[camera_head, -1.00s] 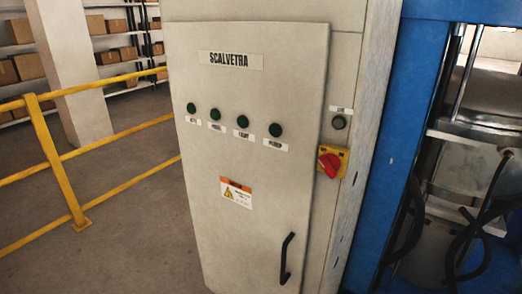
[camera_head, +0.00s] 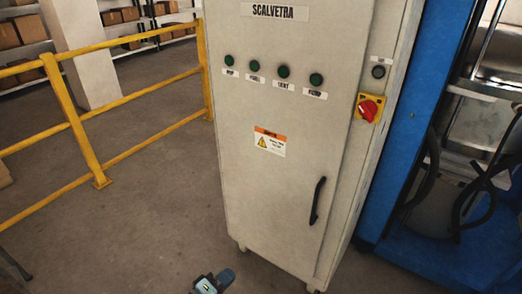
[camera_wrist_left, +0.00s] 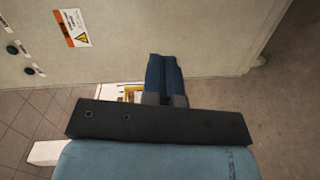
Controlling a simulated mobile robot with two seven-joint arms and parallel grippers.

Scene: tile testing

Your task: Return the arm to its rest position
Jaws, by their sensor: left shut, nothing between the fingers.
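My left gripper (camera_head: 222,277) shows at the bottom edge of the head view, low in front of the cabinet's foot. In the left wrist view its blue-grey fingers (camera_wrist_left: 165,78) are together with nothing between them. They point toward the pale face of the control cabinet (camera_head: 285,185) but hold no part of it. The rest of the left arm is mostly out of the head view. My right gripper is not in view.
The cabinet has green buttons (camera_head: 283,72), a black door handle (camera_head: 317,200) and a red rotary switch (camera_head: 369,108). A yellow railing (camera_head: 80,130) stands at left, a blue machine frame (camera_head: 400,130) at right. Grey floor (camera_head: 150,220) is clear between railing and cabinet.

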